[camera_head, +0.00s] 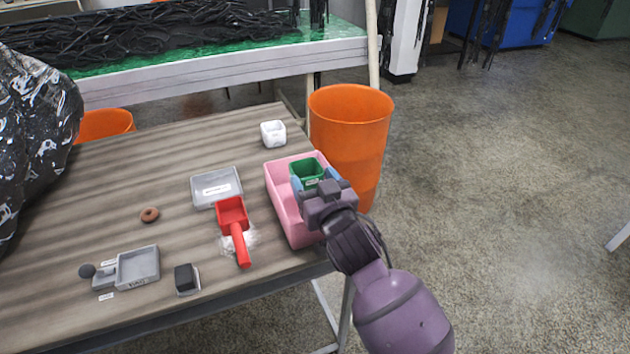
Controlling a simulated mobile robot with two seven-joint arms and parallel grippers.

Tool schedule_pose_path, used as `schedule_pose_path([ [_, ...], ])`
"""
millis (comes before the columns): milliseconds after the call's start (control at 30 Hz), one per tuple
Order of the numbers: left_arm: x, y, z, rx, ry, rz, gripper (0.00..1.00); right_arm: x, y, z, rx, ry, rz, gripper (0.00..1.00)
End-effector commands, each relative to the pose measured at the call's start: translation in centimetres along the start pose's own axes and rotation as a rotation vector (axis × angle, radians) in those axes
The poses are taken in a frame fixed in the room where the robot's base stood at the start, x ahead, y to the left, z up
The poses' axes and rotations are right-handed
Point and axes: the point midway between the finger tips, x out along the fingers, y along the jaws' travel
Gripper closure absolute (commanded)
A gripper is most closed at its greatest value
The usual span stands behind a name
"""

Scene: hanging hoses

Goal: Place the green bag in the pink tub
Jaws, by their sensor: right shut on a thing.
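The pink tub (284,212) stands near the right edge of the wooden table. The green bag (307,171) looks like a small open-topped container and is at the far part of the tub, within its outline. My right gripper (309,184) reaches over the tub from the lower right and is shut on the green bag, with blue fingers at its sides. The gripper hides the bag's lower part, so I cannot tell whether it touches the tub's floor. My left gripper is not in view.
An orange bin (350,130) stands just right of the tub. Left of it are a red scoop (232,214), a grey tray (204,199), a brown ring (149,215), a black-topped block (187,279) and a grey holder (138,267). A white cup (273,133) stands behind.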

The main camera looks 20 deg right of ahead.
Motion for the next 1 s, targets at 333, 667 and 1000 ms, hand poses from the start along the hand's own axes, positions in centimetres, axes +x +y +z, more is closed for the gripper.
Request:
schedule_pose_path([
  [333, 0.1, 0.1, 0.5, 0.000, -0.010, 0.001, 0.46, -0.2, 0.0, 2.1, 0.000, -0.038, 0.002, 0.10],
  [667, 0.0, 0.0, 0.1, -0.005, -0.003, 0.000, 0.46, -0.4, 0.0, 0.8, 0.000, -0.040, 0.001, 0.10],
  [1000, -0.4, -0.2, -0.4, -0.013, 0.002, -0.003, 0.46, -5.5, 0.0, 0.0, 0.001, -0.026, 0.002, 0.10],
])
